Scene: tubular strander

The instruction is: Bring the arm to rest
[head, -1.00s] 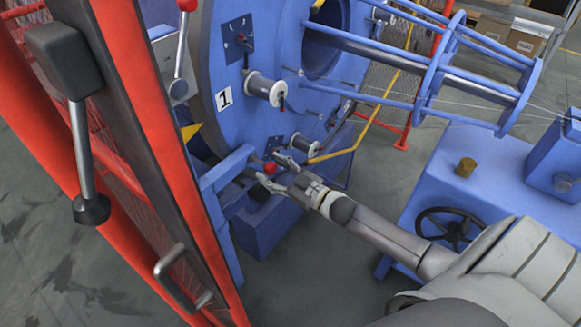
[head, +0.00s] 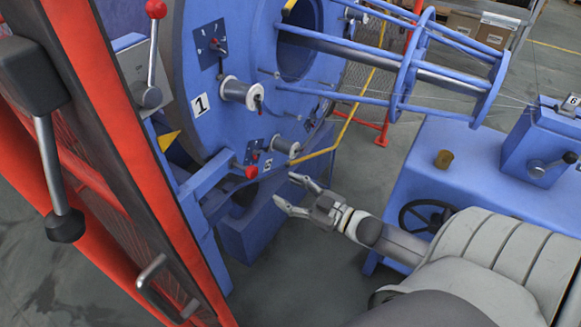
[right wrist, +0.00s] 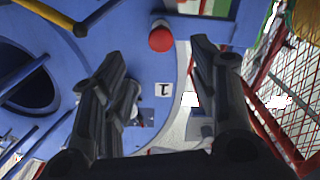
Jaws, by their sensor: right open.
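My right arm comes in from the lower right of the head view. Its gripper (head: 283,190) is open and empty, with both fingers pointing left toward the blue strander. In the picture the fingertips are apart from the red knob (head: 251,172) and the lower spool (head: 286,147). The right wrist view shows the two dark fingers (right wrist: 160,70) spread apart, with a red ball knob (right wrist: 161,38) between and beyond them. My left gripper is not in view.
The blue strander disc (head: 205,135) carries a white spool (head: 235,90) and a number 1 plate. A red guard frame (head: 120,130) with a black-knobbed lever (head: 55,180) stands at left. A blue bench (head: 425,185) with a handwheel (head: 425,215) is at right. Grey floor is clear below the gripper.

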